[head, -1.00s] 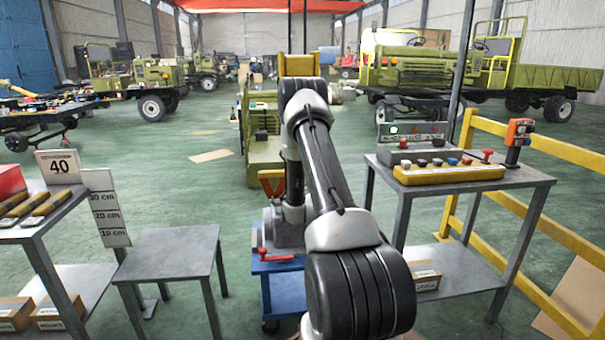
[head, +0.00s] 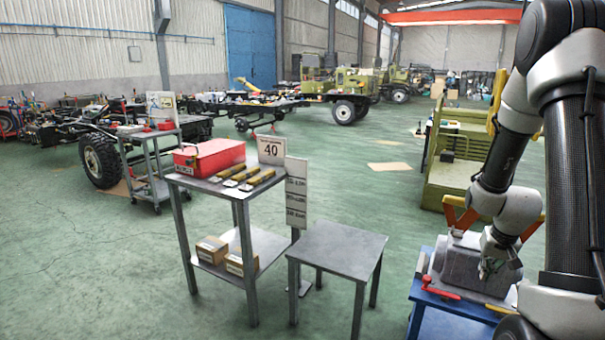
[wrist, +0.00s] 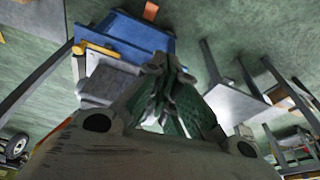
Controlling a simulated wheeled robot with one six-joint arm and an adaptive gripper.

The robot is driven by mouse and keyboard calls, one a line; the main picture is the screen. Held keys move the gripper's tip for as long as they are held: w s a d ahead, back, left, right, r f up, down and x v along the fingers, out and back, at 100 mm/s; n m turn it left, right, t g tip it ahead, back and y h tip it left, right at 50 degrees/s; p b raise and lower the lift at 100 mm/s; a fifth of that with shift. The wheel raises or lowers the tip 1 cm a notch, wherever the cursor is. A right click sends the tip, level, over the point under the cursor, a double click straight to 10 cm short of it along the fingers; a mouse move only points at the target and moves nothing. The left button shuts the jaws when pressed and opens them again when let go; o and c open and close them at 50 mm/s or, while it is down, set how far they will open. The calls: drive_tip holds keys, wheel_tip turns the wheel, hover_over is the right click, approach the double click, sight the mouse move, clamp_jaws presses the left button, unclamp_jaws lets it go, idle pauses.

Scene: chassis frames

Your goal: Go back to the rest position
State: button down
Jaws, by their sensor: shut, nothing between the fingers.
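My gripper (head: 487,268) hangs from my arm at the right of the head view, pointing down. It is empty, in front of or above a grey machine block (head: 462,262) on a blue cart (head: 437,303); I cannot tell whether it touches the block. In the wrist view the fingers of my gripper (wrist: 163,68) are close together with nothing held. The blue cart (wrist: 125,36) and the grey block (wrist: 108,86) show beyond them there. My arm hides part of the cart in the head view.
A grey stool (head: 338,246) stands left of the cart. Beside it a metal table (head: 212,187) carries a red case (head: 209,157), yellow-brown bars and a "40" sign (head: 271,151). A green vehicle part (head: 455,160) stands behind the cart. The floor at front left is clear.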

drive_tip(key=s+a+r+n, duration=0.1)
drive_tip(key=s+a+r, duration=0.5)
drive_tip(key=r, duration=0.3)
drive_tip(key=s+a+r+n+t, duration=0.1)
drive_tip(key=s+a+r+n, duration=0.1)
drive_tip(key=s+a+r, duration=0.3)
drive_tip(key=s+a+r+n+y, duration=0.1)
drive_tip(key=s+a+r, duration=0.5)
drive_tip(key=s+r, duration=0.4)
wheel_tip(320, 180, up, 3)
drive_tip(key=shift+a+r+n+t, duration=0.2)
drive_tip(key=shift+a+n+t, duration=0.1)
drive_tip(key=shift+a+n, duration=0.1)
drive_tip(key=shift+s+d, duration=0.1)
drive_tip(key=shift+s, duration=0.05)
